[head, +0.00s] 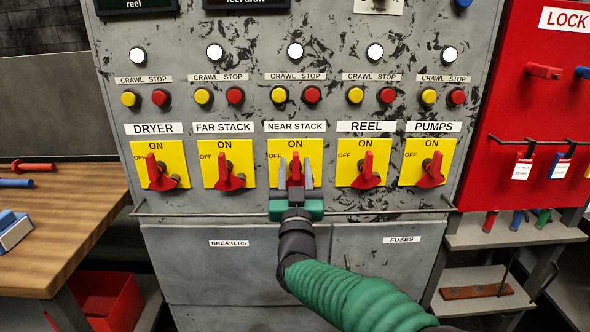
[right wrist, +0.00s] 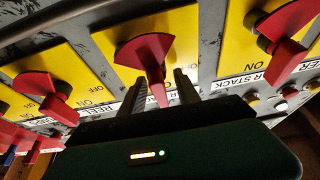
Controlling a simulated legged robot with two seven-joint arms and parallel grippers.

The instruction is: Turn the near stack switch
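The near stack switch (head: 295,164) is a red handle on a yellow plate (head: 273,151), under the label NEAR STACK in the middle of the panel row. Its handle stands about upright, pointing toward ON. My right gripper (head: 295,175) is in front of it, one grey finger on each side of the handle. In the right wrist view the red handle (right wrist: 151,58) shows upside down, its narrow tip between the fingertips of my open gripper (right wrist: 159,84). Small gaps seem to show beside the tip; contact is hard to tell. My left gripper is not in view.
Similar red switches flank it: far stack (head: 228,171) on the left and reel (head: 368,170) on the right. A thin rail (head: 180,213) runs below the plates. A wooden bench (head: 70,220) stands left, a red lock board (head: 530,100) right.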

